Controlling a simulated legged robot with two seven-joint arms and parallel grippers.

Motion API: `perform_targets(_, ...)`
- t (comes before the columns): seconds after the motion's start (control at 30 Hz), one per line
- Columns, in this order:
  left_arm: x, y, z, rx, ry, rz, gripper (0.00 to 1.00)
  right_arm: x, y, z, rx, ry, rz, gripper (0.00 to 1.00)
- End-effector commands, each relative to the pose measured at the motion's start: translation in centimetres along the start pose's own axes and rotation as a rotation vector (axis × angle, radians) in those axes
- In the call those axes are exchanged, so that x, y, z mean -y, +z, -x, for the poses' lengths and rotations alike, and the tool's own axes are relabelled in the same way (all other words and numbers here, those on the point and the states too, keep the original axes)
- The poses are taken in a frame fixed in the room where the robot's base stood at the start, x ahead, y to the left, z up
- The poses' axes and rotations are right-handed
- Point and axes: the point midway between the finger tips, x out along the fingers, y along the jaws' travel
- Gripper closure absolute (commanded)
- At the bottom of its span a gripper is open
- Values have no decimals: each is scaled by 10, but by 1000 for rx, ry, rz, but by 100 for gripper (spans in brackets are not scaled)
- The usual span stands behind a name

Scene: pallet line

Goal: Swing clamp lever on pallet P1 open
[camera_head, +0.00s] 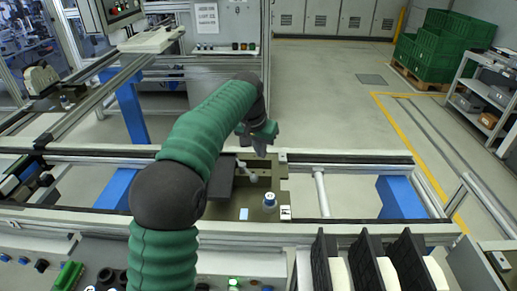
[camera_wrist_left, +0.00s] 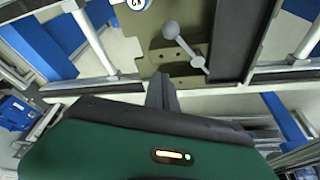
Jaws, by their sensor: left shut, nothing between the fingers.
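Pallet P1 (camera_head: 281,183) is an olive plate on the rail line; it also shows in the wrist view (camera_wrist_left: 164,60). The clamp lever (camera_head: 248,174) is a pale rod with a ball end, partly beside a dark block. In the wrist view the lever (camera_wrist_left: 185,45) lies slanted, with a larger ball at its upper left end and a smaller one lower right. My left gripper (camera_head: 259,148) is just above and beyond the lever, fingers together and empty. In the wrist view its fingers (camera_wrist_left: 162,88) point toward the plate, apart from the lever.
A round white-topped part (camera_head: 269,199) stands on the pallet, near a small tag. Rails (camera_head: 355,160) run left and right. Black-and-white bins (camera_head: 375,262) stand at front right. A control cabinet (camera_head: 225,45) is behind. The floor beyond the rails at right is open.

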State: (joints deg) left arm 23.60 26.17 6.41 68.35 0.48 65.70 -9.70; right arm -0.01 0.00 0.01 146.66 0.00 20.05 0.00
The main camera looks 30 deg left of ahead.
Motion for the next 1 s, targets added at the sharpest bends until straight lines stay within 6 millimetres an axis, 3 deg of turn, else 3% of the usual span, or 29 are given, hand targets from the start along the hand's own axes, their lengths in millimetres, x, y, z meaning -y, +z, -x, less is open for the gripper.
perform_targets(0.17, 0, 1, -42, 3, 2, 0, 100, 0, 2, -7, 0, 0, 0, 100)
perform_targets(0.3, 1, 24, -38, -3, -1, 1, 100, 0, 4, -15, 1, 0, 0, 100)
perform_targets(0.47, 1, 38, -34, -2, 0, 2, 100, 0, 4, -18, 1, 0, 0, 100)
perform_targets(1.0, 1, 41, -32, -2, 8, -19, 100, 0, 4, -14, 1, 0, 0, 100)
